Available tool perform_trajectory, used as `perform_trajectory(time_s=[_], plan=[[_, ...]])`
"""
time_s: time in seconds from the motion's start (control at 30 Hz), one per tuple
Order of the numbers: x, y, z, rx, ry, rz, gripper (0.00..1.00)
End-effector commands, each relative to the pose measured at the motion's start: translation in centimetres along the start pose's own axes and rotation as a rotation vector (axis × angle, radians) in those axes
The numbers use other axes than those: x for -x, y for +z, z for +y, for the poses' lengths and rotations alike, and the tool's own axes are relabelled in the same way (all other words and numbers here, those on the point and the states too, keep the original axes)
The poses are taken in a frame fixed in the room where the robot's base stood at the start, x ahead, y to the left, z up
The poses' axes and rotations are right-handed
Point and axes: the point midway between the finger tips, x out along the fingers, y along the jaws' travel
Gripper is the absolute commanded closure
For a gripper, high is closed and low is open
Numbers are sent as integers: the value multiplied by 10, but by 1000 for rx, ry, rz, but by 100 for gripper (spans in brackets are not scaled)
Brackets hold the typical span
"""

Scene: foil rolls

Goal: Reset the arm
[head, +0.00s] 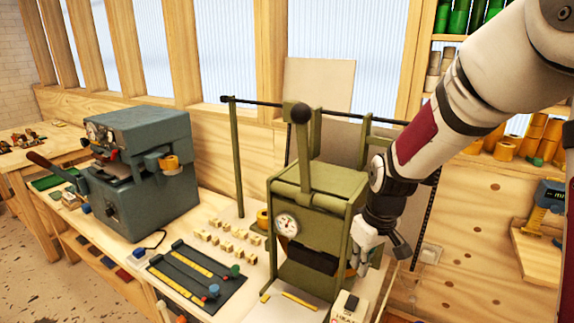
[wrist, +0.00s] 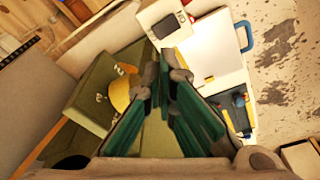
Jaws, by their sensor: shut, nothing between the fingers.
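My gripper (head: 362,262) points down in the head view, in front of the right side of the green press machine (head: 320,188) with a round gauge. In the wrist view the fingertips of my gripper (wrist: 168,68) are together and hold nothing. The press also shows in the wrist view (wrist: 95,105), left of the fingers, with a yellow roll (wrist: 120,92) by it. I cannot tell whether the fingers touch the press. My arm comes down from the upper right of the head view.
A blue-grey machine (head: 140,165) stands left on the bench. Small pale blocks (head: 228,235) and a dark mat with rods (head: 195,275) lie between the machines. A small white box (head: 345,308) sits below my gripper. Shelves with foil rolls (head: 535,135) stand behind at right.

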Motion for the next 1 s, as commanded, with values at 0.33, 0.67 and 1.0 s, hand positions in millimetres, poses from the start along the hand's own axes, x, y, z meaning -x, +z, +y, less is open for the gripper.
perform_trajectory(time_s=[0.33, 0.67, 1.0], plan=[[111, 38, -26, -136, 92, 102, 100], [184, 103, -61, -297, 133, 226, 100], [209, 153, -85, -409, 130, 315, 100]])
